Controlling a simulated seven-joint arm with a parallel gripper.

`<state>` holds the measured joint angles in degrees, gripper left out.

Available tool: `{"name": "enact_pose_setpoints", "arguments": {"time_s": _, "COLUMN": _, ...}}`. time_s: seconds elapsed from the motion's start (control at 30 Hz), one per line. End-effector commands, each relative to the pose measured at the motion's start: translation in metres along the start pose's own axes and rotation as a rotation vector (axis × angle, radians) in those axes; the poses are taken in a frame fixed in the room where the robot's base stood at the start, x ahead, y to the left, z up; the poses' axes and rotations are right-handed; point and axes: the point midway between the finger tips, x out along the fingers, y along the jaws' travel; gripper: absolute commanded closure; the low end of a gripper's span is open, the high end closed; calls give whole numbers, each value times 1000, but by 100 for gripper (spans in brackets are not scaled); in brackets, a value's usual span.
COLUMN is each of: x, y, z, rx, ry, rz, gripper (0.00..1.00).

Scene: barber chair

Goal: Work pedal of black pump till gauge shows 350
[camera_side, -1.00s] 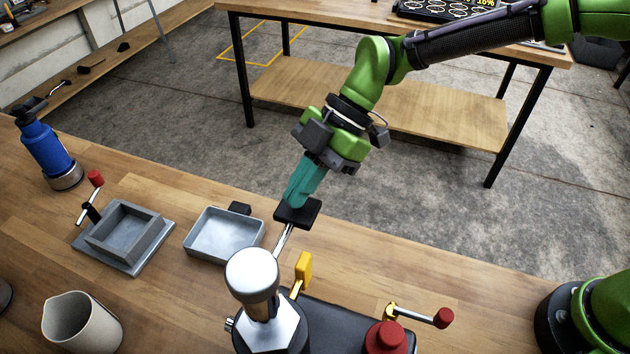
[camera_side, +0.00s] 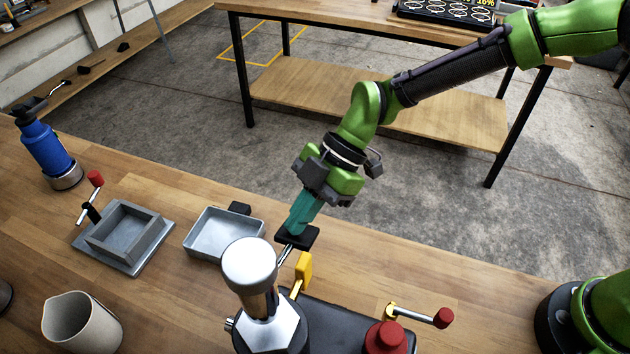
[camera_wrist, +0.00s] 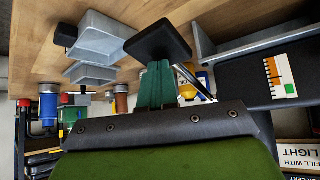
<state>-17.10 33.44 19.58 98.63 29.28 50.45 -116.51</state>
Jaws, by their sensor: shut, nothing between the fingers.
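The pump shows at the bottom centre of the side view, with a black base (camera_side: 335,312) and a silver column and cap (camera_side: 249,264). Its black pedal pad (camera_side: 309,240) sits at the end of a metal lever. My gripper (camera_side: 293,228) is shut and empty, its teal fingertips on or just above the pad; exact contact is hard to tell. In the wrist view the fingers (camera_wrist: 157,75) point at the pad (camera_wrist: 158,40). A white strip with orange and green marks (camera_wrist: 280,75) shows at right there; I cannot tell whether it is the gauge. No reading is legible.
A yellow lever (camera_side: 303,271) stands close right of the pedal. A red knob (camera_side: 388,338) and red-tipped crank (camera_side: 443,318) are further right. A grey tray (camera_side: 222,236), square mould (camera_side: 125,232), blue bottle (camera_side: 45,148) and beige cup (camera_side: 78,325) stand left.

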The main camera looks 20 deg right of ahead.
Motion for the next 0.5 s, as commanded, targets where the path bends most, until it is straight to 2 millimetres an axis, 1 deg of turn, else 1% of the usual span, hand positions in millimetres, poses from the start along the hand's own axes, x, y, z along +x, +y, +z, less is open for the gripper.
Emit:
{"name": "enact_pose_setpoints", "arguments": {"time_s": 0.07, "x": 1, "y": -1, "z": 0, "rx": -1, "ry": 1, "rz": -2, "gripper": 100}}
{"name": "enact_pose_setpoints", "arguments": {"time_s": 0.17, "x": -6, "y": 0, "z": -5, "rx": -3, "ry": 1, "rz": -1, "gripper": 100}}
{"name": "enact_pose_setpoints", "arguments": {"time_s": 0.4, "x": -36, "y": 3, "z": -26, "rx": -2, "ry": 2, "rz": -1, "gripper": 100}}
{"name": "enact_pose_setpoints", "arguments": {"time_s": 0.5, "x": -42, "y": 3, "z": -31, "rx": -2, "ry": 1, "rz": -2, "gripper": 100}}
